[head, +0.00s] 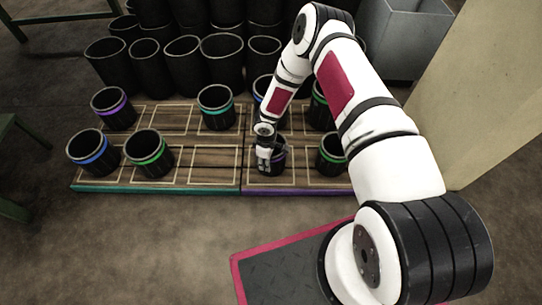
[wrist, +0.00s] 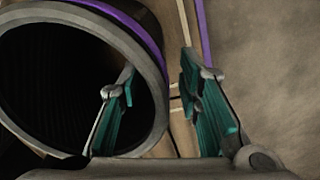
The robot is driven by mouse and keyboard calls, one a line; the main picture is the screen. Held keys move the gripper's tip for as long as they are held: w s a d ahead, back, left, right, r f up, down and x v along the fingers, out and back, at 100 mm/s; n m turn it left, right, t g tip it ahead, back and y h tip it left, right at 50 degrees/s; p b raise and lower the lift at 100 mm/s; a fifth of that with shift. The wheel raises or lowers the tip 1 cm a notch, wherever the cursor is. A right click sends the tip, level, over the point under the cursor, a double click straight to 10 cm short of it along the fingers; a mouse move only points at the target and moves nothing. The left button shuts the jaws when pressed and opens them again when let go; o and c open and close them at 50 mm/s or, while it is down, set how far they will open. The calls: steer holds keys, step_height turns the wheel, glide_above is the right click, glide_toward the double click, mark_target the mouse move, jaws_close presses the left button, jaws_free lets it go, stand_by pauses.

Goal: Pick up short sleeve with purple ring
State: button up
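A short black sleeve with a purple ring (head: 278,161) stands upright on the right-hand board, in its front row. My gripper (head: 265,158) is at this sleeve and hides part of it. In the wrist view, the sleeve's grey rim and purple ring (wrist: 137,27) fill the left side. My gripper (wrist: 159,70) is open there, with one finger over the sleeve's opening and the other outside its wall. The rim passes between the fingers; contact cannot be told. Another sleeve with a purple ring (head: 115,109) stands at the back left of the left-hand board.
Blue-ringed (head: 92,152), green-ringed (head: 149,153) and teal-ringed (head: 216,107) sleeves stand on the left-hand board (head: 205,176). A green-ringed sleeve (head: 331,154) stands right of my gripper, with others behind. Tall black sleeves (head: 222,62) crowd the back. The floor in front is clear.

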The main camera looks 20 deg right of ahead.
jaws_close()
steer(key=shift+r, duration=0.1)
